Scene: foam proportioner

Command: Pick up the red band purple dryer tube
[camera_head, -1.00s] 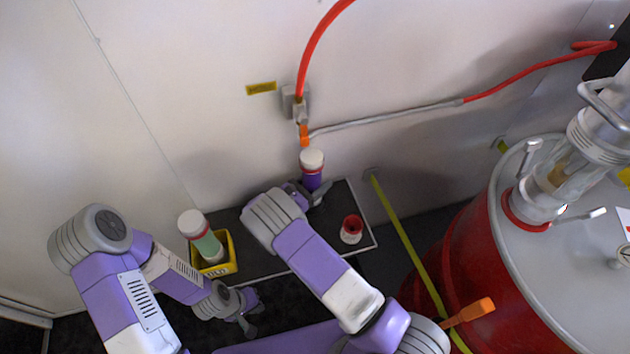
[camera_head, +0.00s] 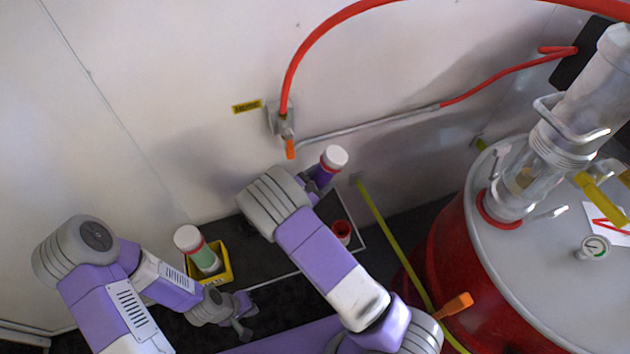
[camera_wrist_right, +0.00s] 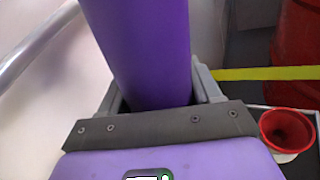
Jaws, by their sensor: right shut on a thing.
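The purple dryer tube (camera_head: 324,175) has a white cap with a red band under it. My right gripper is shut on it, with a finger on either side of the purple body (camera_wrist_right: 145,50) in the right wrist view. The tube is tilted and held up off the shelf (camera_head: 285,255). In the head view my right wrist hides most of that gripper and the tube's lower end. My left gripper (camera_head: 244,316) is empty, with its fingers apart, low in front of the shelf.
A green tube (camera_head: 205,259) with a white cap stands in a yellow bin (camera_head: 226,265) on the shelf. A red-rimmed cup (camera_head: 341,231) sits at the shelf's right; it also shows in the right wrist view (camera_wrist_right: 287,131). A red drum (camera_head: 450,240) stands at the right.

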